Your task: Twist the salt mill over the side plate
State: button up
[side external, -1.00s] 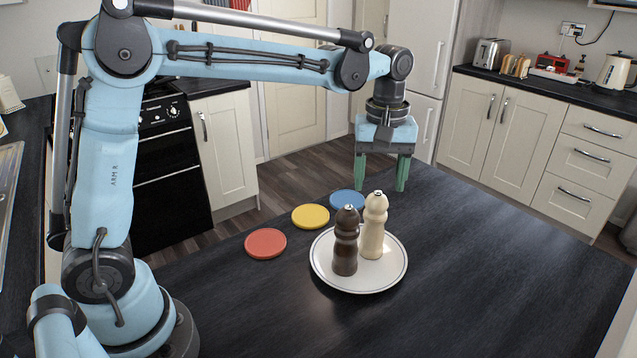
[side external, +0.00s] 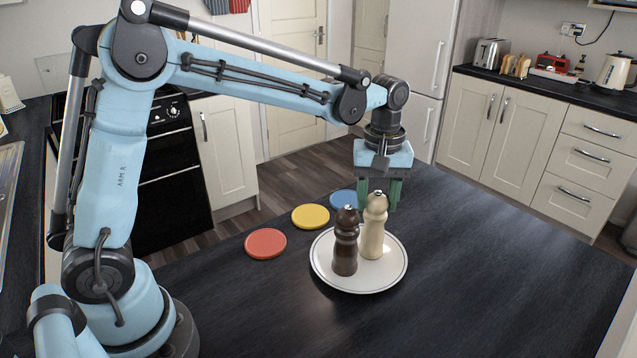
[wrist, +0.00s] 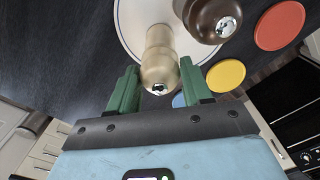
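A cream mill (side external: 373,232) and a dark brown mill (side external: 345,244) stand upright side by side on a white side plate (side external: 383,282) with a thin dark rim line. Which one holds salt is not labelled. My gripper (side external: 380,200) is open and empty, pointing down at the height of the cream mill's top and slightly behind it. In the wrist view the cream mill (wrist: 160,55) lies ahead between the two green fingertips (wrist: 160,75), its silver knob nearest. The brown mill (wrist: 210,15) shows right of it, outside the fingers.
Red (side external: 265,243), yellow (side external: 310,216) and blue (side external: 343,198) coasters lie flat left of and behind the plate. The dark worktop (side external: 490,270) is clear to the right. The brown mill stands close beside the cream one.

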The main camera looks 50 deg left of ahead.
jog(key=shift+c, duration=1.1)
jog(key=m, duration=0.5)
jog(key=shift+m, duration=0.4)
jog(key=m, duration=1.9)
jog(key=shift+r, duration=0.15)
jog(key=o, duration=0.8)
